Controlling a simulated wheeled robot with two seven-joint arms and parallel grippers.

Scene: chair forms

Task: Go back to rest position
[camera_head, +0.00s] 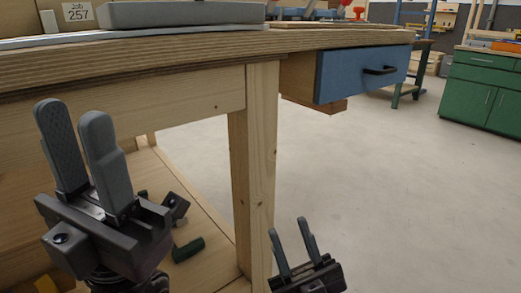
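My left gripper (78,122) is at the left of the head view, pointing up in front of the wooden workbench (190,103). Its two grey fingers stand a little apart with nothing between them. My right gripper (290,232) is low in the middle, just right of the bench leg (254,165) in the picture. Its two fingers are apart and empty. Both grippers are below the level of the bench top.
A blue drawer (350,75) with a black handle hangs under the bench top at the right. A grey block (180,13) and a "Job 257" sign (77,11) are on top. A dark green item (188,249) lies on the lower shelf. Green cabinets (485,88) stand beyond clear floor (400,190).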

